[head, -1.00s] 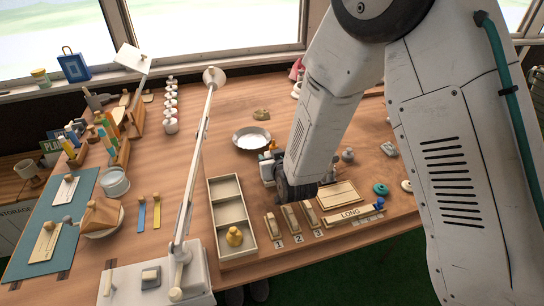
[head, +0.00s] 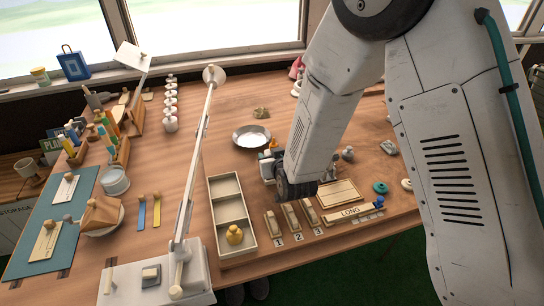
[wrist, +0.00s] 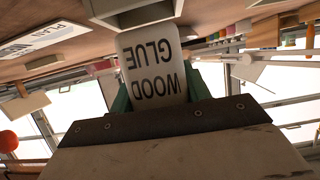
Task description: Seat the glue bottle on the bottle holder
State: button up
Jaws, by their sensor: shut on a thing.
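The white glue bottle (wrist: 155,70), lettered WOOD GLUE, is upside down in the inverted wrist view. My gripper (wrist: 158,88) is shut on it, with green fingers on both sides. In the head view, the bottle (head: 265,166) and its yellow-orange cap (head: 273,145) show beside my dark gripper (head: 277,174), upright over the middle of the bench. A pale block (wrist: 130,10), perhaps the bottle holder, is at the bottle's base in the wrist view. I cannot tell whether they touch. In the head view my arm hides that spot.
A long divided tray (head: 227,190) holding a yellow piece stands left of my gripper. A round dish (head: 252,137) is behind it. Numbered wooden blocks (head: 291,217) and a LONG strip (head: 350,212) lie in front. A white lamp arm (head: 198,150) rises at the left.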

jog(key=shift+f, duration=1.1)
dwell(0.7)
jog(key=o, duration=1.7)
jog(key=shift+o, duration=0.2)
jog(key=shift+s+d+r, duration=0.2)
jog(key=shift+s+r, duration=0.45)
jog(key=shift+s, duration=0.1)
jog(key=shift+s+d+r, duration=0.25)
jog(key=shift+s+r, duration=0.4)
jog(key=shift+s, duration=0.05)
jog(key=shift+s+d+r, duration=0.2)
jog(key=shift+s+r, duration=0.45)
jog(key=shift+s, duration=0.1)
